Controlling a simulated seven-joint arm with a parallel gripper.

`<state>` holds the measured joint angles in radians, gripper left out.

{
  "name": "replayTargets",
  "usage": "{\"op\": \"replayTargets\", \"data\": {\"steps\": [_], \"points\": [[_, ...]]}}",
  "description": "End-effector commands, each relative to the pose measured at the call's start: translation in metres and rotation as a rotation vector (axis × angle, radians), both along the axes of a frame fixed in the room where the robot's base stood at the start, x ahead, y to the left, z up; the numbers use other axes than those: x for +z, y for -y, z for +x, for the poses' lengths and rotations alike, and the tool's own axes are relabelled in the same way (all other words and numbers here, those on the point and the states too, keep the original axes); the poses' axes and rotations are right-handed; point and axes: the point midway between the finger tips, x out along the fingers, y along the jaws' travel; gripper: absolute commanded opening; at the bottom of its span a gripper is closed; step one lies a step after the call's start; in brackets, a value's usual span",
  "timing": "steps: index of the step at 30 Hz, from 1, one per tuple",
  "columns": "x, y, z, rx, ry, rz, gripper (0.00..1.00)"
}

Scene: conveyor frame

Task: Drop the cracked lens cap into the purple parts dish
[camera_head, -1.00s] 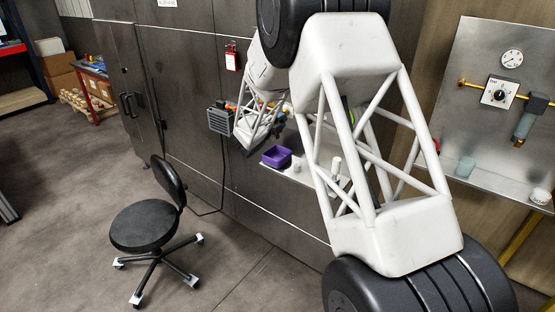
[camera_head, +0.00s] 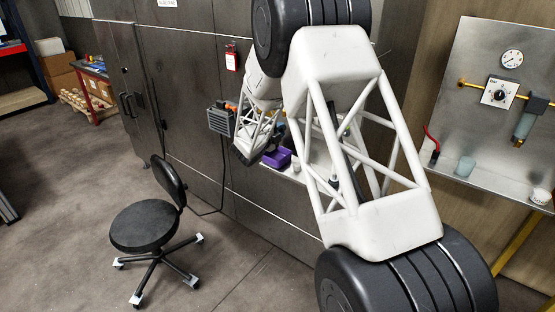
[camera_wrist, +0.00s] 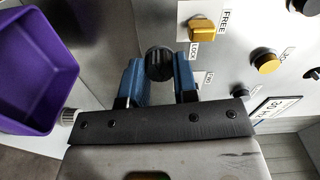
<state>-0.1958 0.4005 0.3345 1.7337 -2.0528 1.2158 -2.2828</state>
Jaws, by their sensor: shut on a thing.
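My gripper (camera_wrist: 160,73) has two blue fingers and is shut on a round black cap (camera_wrist: 159,60) with a ribbed edge, which I take for the lens cap. No crack can be made out on it. The purple parts dish (camera_wrist: 68,55) is at the left of the wrist view, beside the gripper and apart from it. Its visible inside looks empty. The dish also shows in the head view (camera_head: 279,158), on the narrow shelf and partly covered by my arm. My fingers are hidden in the head view.
A panel with a gold knob (camera_wrist: 202,28) and other knobs is to the right of the gripper. A small ribbed pale cap (camera_wrist: 68,116) stands close to the dish. A grey box (camera_head: 221,121) is on the wall left of the dish. A black stool (camera_head: 146,225) stands on the floor.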

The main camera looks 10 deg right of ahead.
Motion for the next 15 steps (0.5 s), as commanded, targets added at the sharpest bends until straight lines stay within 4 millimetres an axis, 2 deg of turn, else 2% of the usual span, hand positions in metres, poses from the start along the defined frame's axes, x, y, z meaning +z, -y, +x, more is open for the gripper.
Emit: {"op": "replayTargets", "data": {"steps": [15], "points": [[-0.042,0.000,0.000,0.000,-0.001,-0.001,0.00]]}}
